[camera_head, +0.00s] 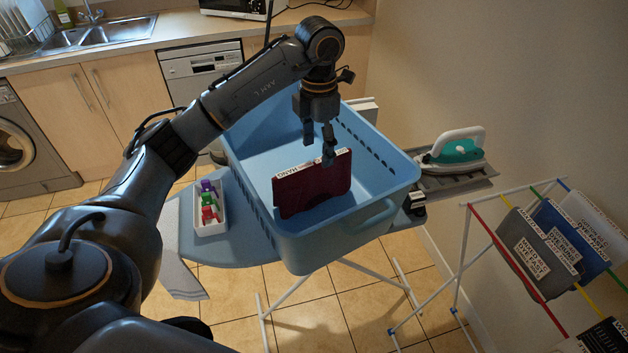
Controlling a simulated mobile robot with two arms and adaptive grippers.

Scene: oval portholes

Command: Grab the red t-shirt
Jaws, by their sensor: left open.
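A dark red folded t-shirt (312,190) with a white label strip along its top edge stands upright in the blue laundry basket (345,240). My left gripper (318,143) hangs over the basket, pointing down, with its fingers apart. One finger is at the shirt's top edge near the label; I cannot tell whether it touches. The other finger is further back and to the left, over the basket's inside. My right gripper is not in view.
The basket stands on an ironing board (240,245). A white tray (210,225) of coloured pegs is left of it, a teal iron (455,150) right. A drying rack (462,240) with labelled clothes stands at the right. Kitchen counter (180,30) behind.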

